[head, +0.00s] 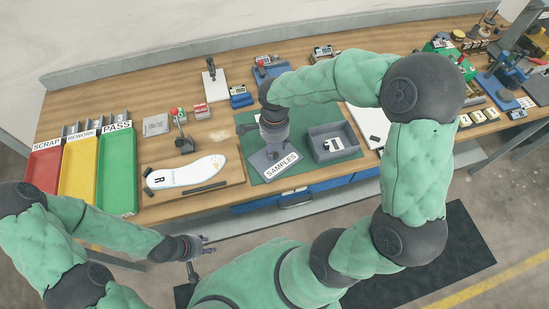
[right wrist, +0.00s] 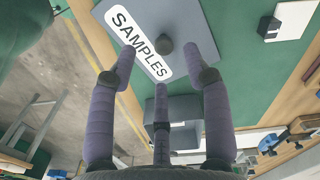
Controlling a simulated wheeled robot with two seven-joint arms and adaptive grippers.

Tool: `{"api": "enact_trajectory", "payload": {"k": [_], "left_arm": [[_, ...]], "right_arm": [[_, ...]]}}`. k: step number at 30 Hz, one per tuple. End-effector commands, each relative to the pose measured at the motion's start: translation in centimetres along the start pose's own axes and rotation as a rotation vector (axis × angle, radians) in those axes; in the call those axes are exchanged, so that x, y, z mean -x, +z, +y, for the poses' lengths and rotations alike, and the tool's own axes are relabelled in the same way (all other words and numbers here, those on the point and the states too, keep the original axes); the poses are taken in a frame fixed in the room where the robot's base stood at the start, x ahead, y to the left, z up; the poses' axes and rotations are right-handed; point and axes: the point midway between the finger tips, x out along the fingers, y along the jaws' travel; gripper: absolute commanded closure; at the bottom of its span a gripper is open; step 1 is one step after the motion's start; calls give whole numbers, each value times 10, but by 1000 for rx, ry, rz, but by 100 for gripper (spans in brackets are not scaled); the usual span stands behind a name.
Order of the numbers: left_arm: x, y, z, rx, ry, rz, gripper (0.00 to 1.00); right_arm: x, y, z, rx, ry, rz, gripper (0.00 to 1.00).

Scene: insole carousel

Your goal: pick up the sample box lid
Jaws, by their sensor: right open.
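The sample box lid is a flat grey plate (head: 270,172) with a white SAMPLES label, lying on the green mat (head: 250,143). In the right wrist view the lid (right wrist: 183,18) shows a dark round knob (right wrist: 165,48). My right gripper (head: 274,143) is above the lid, pointing down. In the wrist view its three fingers (right wrist: 162,66) are spread around the knob with gaps visible, holding nothing. In the head view the gripper hides the knob. The open grey sample box (head: 316,146) stands right of the lid with small items inside. My left gripper (head: 203,246) is empty, fingers apart, off the table's front edge.
A white insole (head: 187,172) lies on a wooden board left of the mat. Red, yellow and green trays (head: 117,170) stand at the far left. Small gauges and a stand (head: 211,75) are behind. My right arm covers part of the table's right side.

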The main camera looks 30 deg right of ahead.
Motion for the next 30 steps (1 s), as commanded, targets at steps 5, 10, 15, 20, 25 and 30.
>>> {"api": "enact_trajectory", "payload": {"k": [5, 10, 15, 20, 25, 30], "left_arm": [[-5, 0, -2, 0, 0, 0, 60], [-13, -1, -5, 0, 0, 0, 60], [-15, -1, -5, 0, 0, 0, 60], [-14, -1, -5, 0, 0, 1, 60], [-14, -1, -5, 0, 0, 1, 60], [-14, -1, -5, 0, 0, 1, 60]], "right_arm": [[-16, -2, -1, 0, 2, -1, 50], [-41, -5, -2, 0, 4, -1, 50], [-52, -5, -2, -1, 0, -2, 50], [-51, -5, -3, -1, 0, -1, 50], [-51, -4, -2, 0, 0, -1, 96], [-51, -4, -2, 0, 0, -2, 100]]}}
